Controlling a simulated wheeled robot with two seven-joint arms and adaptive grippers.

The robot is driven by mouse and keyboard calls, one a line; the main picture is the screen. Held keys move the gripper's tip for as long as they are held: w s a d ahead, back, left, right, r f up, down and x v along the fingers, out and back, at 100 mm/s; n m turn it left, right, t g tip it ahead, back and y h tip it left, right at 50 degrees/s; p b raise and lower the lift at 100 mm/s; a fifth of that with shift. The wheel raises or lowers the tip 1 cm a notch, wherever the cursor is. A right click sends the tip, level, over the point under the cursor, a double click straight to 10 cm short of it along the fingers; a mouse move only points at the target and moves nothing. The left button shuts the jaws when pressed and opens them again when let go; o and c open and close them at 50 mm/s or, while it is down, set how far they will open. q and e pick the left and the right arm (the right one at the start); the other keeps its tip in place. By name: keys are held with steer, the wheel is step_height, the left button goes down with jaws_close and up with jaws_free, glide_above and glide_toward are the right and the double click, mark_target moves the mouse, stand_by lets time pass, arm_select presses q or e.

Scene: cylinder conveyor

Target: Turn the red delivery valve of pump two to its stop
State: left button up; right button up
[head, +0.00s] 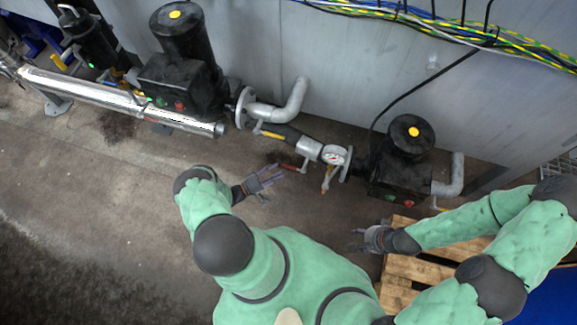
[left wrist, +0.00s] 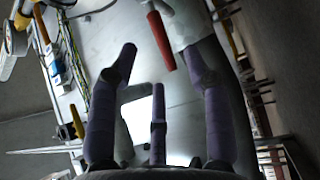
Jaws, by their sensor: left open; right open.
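The red valve handle (head: 288,167) is a short lever on the grey pipe (head: 309,149) between two black pumps. It also shows in the left wrist view (left wrist: 161,41), hanging down just beyond and between the spread fingertips. My left gripper (head: 270,183) is open and empty, its fingertips close to the handle's left end. I see no clear contact; its purple fingers also show in the left wrist view (left wrist: 162,62). My right gripper (head: 364,240) is open and empty, low by the pallet, away from the valve. No number is readable on the pumps.
A pressure gauge (head: 333,155) and an orange-yellow lever (head: 327,180) sit just right of the red handle. Black pumps stand left (head: 182,75) and right (head: 400,165). A wooden pallet (head: 400,272) lies at right. Floor at left is clear.

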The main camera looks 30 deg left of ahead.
mark_target(289, 166)
arm_select(q)
steer(key=shift+b+x, duration=0.3)
steer(key=shift+x, duration=2.8)
jaws_close()
